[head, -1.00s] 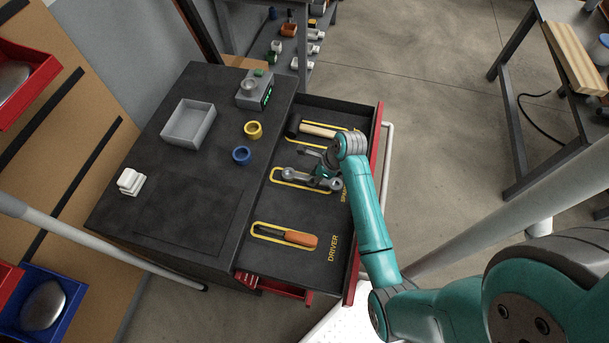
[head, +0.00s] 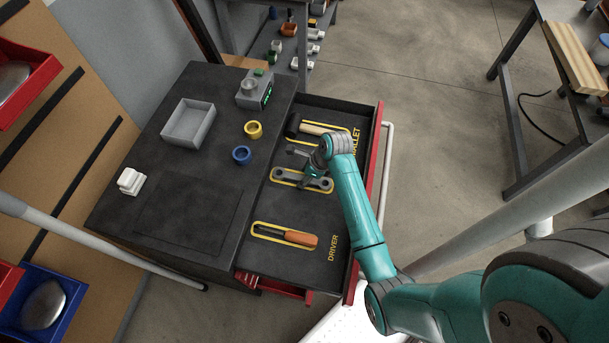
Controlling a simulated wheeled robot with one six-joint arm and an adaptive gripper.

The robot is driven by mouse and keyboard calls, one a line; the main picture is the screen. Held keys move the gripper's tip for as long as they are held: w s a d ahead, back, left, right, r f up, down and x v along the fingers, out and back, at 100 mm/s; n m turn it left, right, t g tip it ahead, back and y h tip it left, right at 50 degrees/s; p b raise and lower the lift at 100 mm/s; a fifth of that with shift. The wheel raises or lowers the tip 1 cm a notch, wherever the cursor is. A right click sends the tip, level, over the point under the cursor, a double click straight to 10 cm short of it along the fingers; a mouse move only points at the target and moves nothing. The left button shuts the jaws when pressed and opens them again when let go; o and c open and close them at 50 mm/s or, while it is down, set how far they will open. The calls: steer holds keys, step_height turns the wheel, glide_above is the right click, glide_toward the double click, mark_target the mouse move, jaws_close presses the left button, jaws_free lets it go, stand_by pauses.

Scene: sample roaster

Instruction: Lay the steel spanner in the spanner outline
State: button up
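The steel spanner (head: 285,175) lies level over the yellow spanner outline (head: 273,179) in the middle of the open drawer, lined up along it. Whether it touches the drawer floor is hard to tell. My gripper (head: 307,183) is low over the spanner's middle, with its fingers at the handle, and appears shut on it. The gripper hides part of the handle, and the fingertips are small in this view. The arm hides the spanner label.
A mallet (head: 318,128) lies in its outline behind, and an orange-handled driver (head: 300,238) in its outline in front. The drawer's red front (head: 372,165) borders the right. A grey tray (head: 188,122), yellow ring (head: 253,130) and blue ring (head: 242,155) stand on the cabinet top.

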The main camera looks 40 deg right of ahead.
steer(key=shift+r, duration=0.1)
steer(key=v, duration=1.2)
steer(key=s+a+f+n, duration=0.1)
steer(key=a+f, duration=0.1)
steer(key=s+a+f+n+t+h, duration=0.1)
steer(key=s+a+f+n, duration=0.1)
steer(key=a, duration=0.1)
steer(key=s+a+f+n+t, duration=0.1)
steer(key=s+a+f+n, duration=0.1)
steer(key=shift+s+a, duration=0.15)
steer(key=shift+a, duration=0.05)
steer(key=s+a+n+t, duration=0.1)
steer(key=s+n, duration=0.1)
steer(key=s+a+n+h, duration=0.1)
steer(key=s+a+n, duration=0.1)
steer(key=s, duration=0.1)
steer(key=s+a+n+t, duration=0.1)
steer(key=s+a+n, duration=0.1)
steer(key=shift+s+n+t+h, duration=0.3)
steer(key=shift+n+h, duration=0.1)
steer(key=s+a+r+n+t, duration=0.2)
steer(key=s+r+n+t, duration=0.1)
steer(key=s+r+n, duration=0.5)
steer(key=s+a+r+n+t, duration=0.3)
steer(key=s+r+n, duration=0.6)
steer(key=r, duration=0.2)
steer(key=shift+s+a+r+t, duration=0.2)
steer(key=shift+a+r+t, duration=0.1)
